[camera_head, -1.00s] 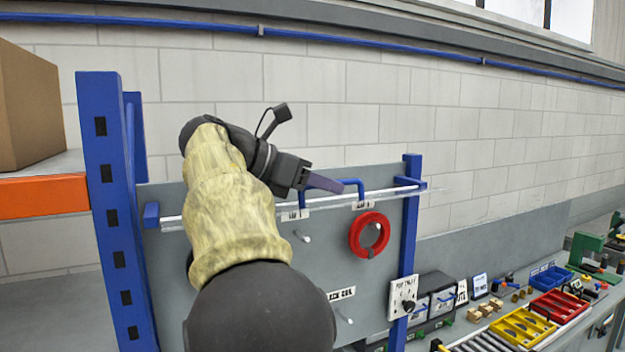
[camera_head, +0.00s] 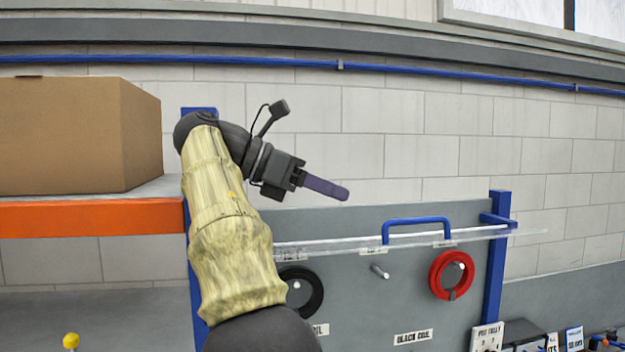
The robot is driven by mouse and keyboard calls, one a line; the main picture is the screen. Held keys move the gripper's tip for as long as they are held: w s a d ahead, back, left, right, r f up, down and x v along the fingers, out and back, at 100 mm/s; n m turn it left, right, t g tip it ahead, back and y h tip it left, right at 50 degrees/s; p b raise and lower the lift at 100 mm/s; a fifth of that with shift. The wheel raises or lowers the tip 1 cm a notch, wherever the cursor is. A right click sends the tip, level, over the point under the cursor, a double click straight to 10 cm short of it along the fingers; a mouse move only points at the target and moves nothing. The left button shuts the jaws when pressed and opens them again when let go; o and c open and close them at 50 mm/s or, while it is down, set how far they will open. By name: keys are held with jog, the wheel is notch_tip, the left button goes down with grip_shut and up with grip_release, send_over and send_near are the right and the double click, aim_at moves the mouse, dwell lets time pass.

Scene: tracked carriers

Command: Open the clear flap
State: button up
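The clear flap (camera_head: 335,246) shows as a thin, see-through strip across the top of the grey panel, seen almost edge-on. I cannot tell its exact tilt. A blue bar handle (camera_head: 416,220) stands along it, with small white labels at the handle's feet. My gripper (camera_head: 340,191) is in the air, up and left of the handle in the picture, with its purple fingers pointing right. It looks apart from the handle. The fingers are seen from the side and overlap, so their gap is hidden. My arm covers the flap's left end.
A red coil (camera_head: 451,275) and a black coil (camera_head: 299,291) hang on the grey panel (camera_head: 370,318), with a bare peg (camera_head: 380,271) between them. Blue posts (camera_head: 497,255) frame the panel. A cardboard box (camera_head: 75,135) sits on an orange-edged shelf (camera_head: 90,217) at left.

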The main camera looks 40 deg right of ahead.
jog(key=shift+v, duration=1.25)
